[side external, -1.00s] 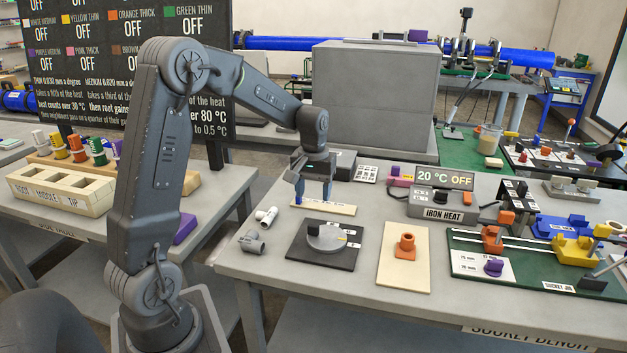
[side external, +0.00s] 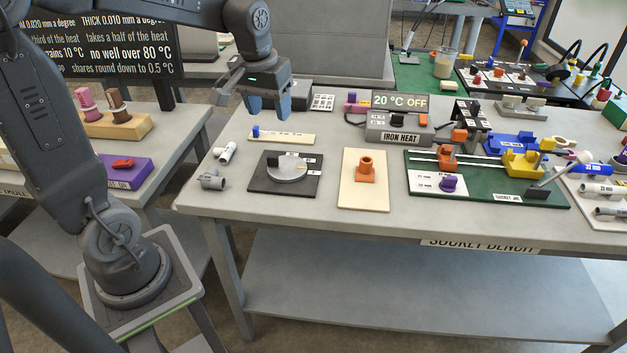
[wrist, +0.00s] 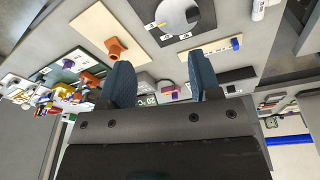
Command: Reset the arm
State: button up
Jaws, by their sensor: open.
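My gripper (side external: 270,104) is open and empty in the side external view. It hangs above the back left of the socket bench (side external: 310,205), over the cream strip with a blue peg (side external: 283,137). In the wrist view my gripper's two blue fingers (wrist: 158,85) stand wide apart with nothing between them. The cream strip also shows in the wrist view (wrist: 215,47), beyond the right finger.
A black plate with a grey dial (side external: 285,170), a cream board with an orange fitting (side external: 364,180) and grey pipe fittings (side external: 212,179) lie near the bench front. The iron heat box (side external: 392,128) reads 20 °C OFF. A large grey box (side external: 340,45) stands behind.

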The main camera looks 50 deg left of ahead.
jog(key=s+d+r+m+t, duration=0.1)
jog(key=s+d+m+t, duration=0.2)
jog(key=s+d, duration=0.8)
jog(key=s+m, duration=0.2)
jog(key=shift+s+r+m+t+h, duration=0.25)
jog(key=shift+m+t+h, duration=0.05)
jog(key=shift+m+t, duration=0.1)
